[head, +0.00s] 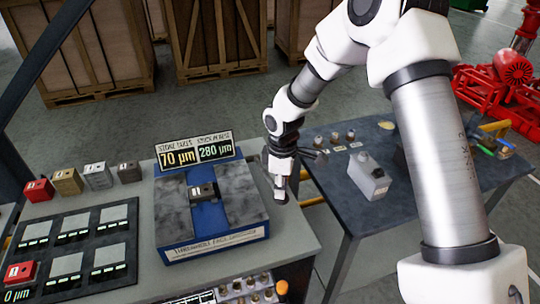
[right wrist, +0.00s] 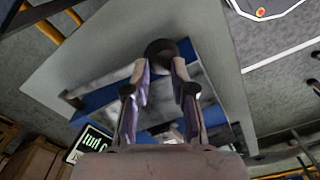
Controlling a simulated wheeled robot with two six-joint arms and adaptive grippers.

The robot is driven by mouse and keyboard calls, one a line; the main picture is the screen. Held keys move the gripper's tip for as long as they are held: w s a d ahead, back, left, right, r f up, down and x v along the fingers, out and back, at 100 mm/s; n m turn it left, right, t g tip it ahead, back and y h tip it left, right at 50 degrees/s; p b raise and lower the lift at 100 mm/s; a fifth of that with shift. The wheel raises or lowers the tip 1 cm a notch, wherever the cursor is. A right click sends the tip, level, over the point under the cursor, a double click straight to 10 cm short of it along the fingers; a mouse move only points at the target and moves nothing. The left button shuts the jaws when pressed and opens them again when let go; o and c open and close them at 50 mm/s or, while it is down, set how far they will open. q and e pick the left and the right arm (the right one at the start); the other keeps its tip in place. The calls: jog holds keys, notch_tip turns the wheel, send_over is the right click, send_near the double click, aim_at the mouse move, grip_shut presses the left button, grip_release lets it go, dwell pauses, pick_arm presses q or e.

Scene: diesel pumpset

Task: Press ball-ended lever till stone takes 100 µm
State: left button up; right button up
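A blue machine (head: 165,210) with grey slabs and a small dark block (head: 203,192) on top stands on the bench. Its displays read "stone takes" 70 µm (head: 177,158) and 280 µm (head: 215,149). My right gripper (head: 279,190) points down at the machine's right side. In the right wrist view, the dark ball of the lever (right wrist: 161,51) sits between the tips of my right gripper (right wrist: 160,72), and the fingers close in on its sides. The lever's rod is hidden, and in the head view the gripper covers the ball. My left gripper is out of view.
Small coloured blocks (head: 67,182) stand left of the machine, behind a dark panel of grey plates (head: 65,262). A red block (head: 20,273) rests on that panel. A dark side table (head: 410,207) with a grey box (head: 369,177) stands right. Wooden crates (head: 215,35) stand behind.

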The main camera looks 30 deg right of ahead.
notch_tip(320, 180, up, 13)
jog(key=w+p, duration=0.2)
jog(key=p, duration=0.9)
jog(key=shift+w+d+f, duration=0.15)
jog(key=shift+w+d, duration=0.25)
jog(key=shift+f, duration=0.1)
